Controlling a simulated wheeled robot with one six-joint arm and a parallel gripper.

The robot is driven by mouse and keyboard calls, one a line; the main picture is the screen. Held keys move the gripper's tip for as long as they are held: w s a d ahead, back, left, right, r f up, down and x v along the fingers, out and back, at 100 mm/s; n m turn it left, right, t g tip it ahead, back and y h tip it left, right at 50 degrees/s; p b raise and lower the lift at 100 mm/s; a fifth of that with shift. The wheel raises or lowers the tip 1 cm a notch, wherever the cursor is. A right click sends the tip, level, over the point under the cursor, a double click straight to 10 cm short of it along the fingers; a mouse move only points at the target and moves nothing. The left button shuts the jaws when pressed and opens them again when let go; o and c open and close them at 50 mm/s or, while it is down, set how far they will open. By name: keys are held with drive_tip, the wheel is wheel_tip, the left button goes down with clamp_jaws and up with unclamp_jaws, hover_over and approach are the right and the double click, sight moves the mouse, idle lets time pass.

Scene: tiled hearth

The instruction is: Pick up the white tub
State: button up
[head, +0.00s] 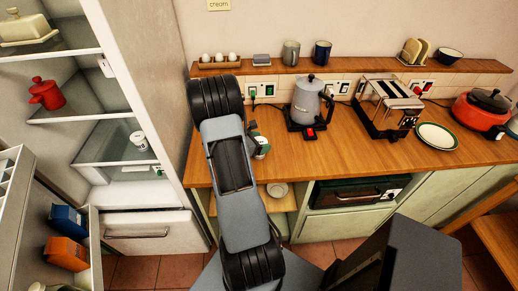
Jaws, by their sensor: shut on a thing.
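My gripper (254,137) is over the wooden counter, just right of my arm, and is shut on a small white tub (263,148) with a green marking. My arm and the fingers hide part of this tub. I cannot tell whether it touches the counter or is held just above it. Another small white pot (138,141) with dark print stands on a lower shelf inside the open fridge at the left.
On the counter (460,160) are a grey kettle (307,102), a toaster (388,103), a white plate (436,136) and a red pot (480,111). The open fridge door (20,215) stands at the left. Counter space in front of the kettle is clear.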

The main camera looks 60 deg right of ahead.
drive_tip(key=shift+c, duration=1.4)
